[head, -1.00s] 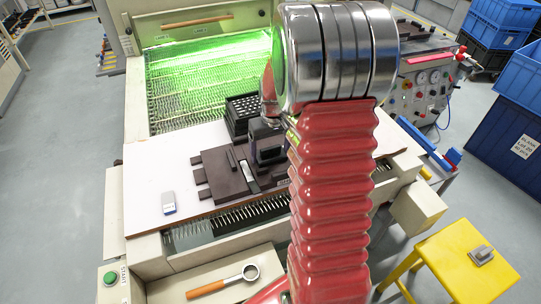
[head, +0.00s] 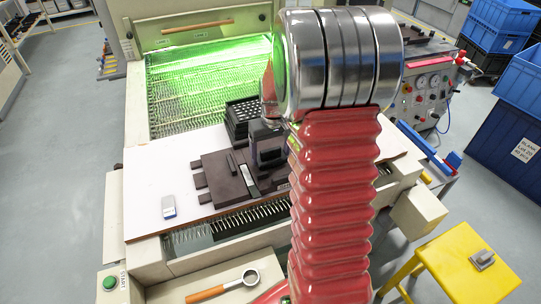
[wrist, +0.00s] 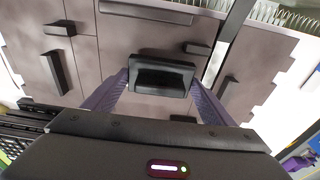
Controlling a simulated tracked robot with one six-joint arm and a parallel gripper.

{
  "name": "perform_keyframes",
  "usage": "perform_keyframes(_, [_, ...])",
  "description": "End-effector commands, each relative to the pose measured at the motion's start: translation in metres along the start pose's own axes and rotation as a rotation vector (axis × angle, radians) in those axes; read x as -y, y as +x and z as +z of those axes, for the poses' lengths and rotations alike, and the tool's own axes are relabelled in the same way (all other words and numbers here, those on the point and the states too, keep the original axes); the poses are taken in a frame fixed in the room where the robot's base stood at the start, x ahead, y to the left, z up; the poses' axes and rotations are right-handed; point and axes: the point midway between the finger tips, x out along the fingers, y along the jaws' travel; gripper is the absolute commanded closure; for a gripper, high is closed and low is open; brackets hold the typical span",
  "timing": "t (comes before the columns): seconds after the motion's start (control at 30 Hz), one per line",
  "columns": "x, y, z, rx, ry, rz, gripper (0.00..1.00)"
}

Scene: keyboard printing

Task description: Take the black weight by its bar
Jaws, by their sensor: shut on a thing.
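Dark plates (head: 212,170) with small raised bars lie on the white board, and they fill much of the wrist view (wrist: 125,60). A black bar-like piece (wrist: 160,75) sits between the fingertips of my gripper (wrist: 160,84). The purple fingers touch its two ends, so the gripper is shut on it. I take this piece to be the bar of the black weight; the pictures do not show clearly which plate it belongs to or whether it is lifted. In the head view my gripper (head: 266,150) is dark and partly hidden behind my arm.
A wooden-handled tool (head: 222,286) lies in front. A yellow stool (head: 450,262) stands at right.

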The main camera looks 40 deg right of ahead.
Motion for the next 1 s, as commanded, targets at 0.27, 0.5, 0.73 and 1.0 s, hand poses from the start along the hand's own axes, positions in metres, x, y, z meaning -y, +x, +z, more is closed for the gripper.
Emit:
perform_keyframes(0.27, [-0.001, -0.04, -0.007, -0.008, 0.0, 0.002, 0.58])
perform_keyframes(0.5, [-0.001, -0.075, -0.011, -0.007, 0.0, 0.002, 0.58])
perform_keyframes(0.73, [-0.001, -0.089, -0.012, -0.005, 0.0, 0.001, 0.58])
perform_keyframes(1.0, [-0.001, -0.09, -0.012, -0.004, 0.001, 0.001, 0.58])
